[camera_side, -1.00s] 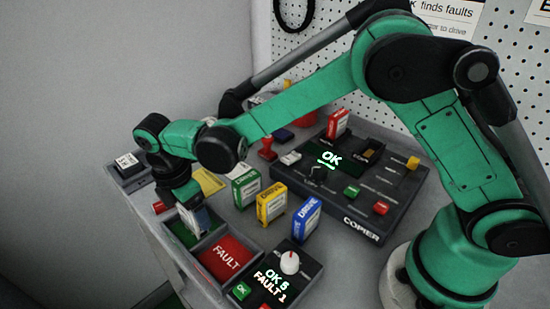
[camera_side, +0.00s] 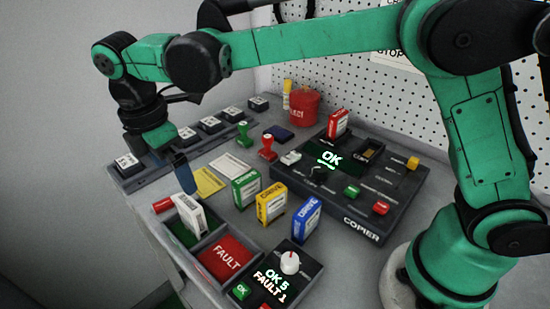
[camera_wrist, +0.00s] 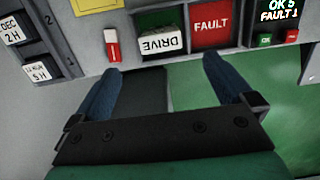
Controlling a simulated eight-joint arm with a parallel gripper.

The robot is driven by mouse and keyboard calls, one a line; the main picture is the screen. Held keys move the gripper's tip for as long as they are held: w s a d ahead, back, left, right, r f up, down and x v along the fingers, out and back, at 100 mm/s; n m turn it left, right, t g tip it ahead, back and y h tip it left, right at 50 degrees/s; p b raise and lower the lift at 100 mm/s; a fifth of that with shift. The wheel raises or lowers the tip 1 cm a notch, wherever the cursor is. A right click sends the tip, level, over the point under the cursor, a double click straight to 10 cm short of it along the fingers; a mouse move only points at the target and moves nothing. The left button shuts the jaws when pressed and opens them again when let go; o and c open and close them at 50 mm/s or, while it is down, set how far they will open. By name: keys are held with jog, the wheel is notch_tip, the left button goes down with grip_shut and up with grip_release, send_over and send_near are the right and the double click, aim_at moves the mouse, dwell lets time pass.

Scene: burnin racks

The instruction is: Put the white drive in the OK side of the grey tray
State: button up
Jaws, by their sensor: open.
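The white drive (camera_side: 190,214) stands roughly upright in the green compartment of the grey tray (camera_side: 207,242), next to the red FAULT compartment. In the wrist view the drive (camera_wrist: 160,43) shows its DRIVE label upside down, with green floor around it. My gripper (camera_wrist: 162,68) is open, with nothing between its two blue fingers. In the side view one blue finger (camera_side: 181,174) shows above and behind the drive, apart from it. The other finger is hard to make out there.
Green, yellow and blue drives (camera_side: 271,203) stand right of the tray. A counter box (camera_side: 284,272) reading OK 5, FAULT 1 sits beside it. A red-and-white item (camera_wrist: 113,44) lies by the tray. The copier (camera_side: 345,190) holds a red drive.

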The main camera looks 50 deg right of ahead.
jog(key=shift+a+r, duration=0.1)
jog(key=shift+r, duration=0.7)
jog(key=s+d+m+t, duration=0.3)
jog(key=s+d+m, duration=0.2)
jog(key=d+m, duration=0.3)
jog(key=s+d+f+m+t+y, duration=0.1)
jog(key=s+d+m+t, duration=0.3)
jog(key=d+m, duration=0.5)
jog(key=shift+s+m, duration=0.5)
jog(key=shift+s, duration=0.35)
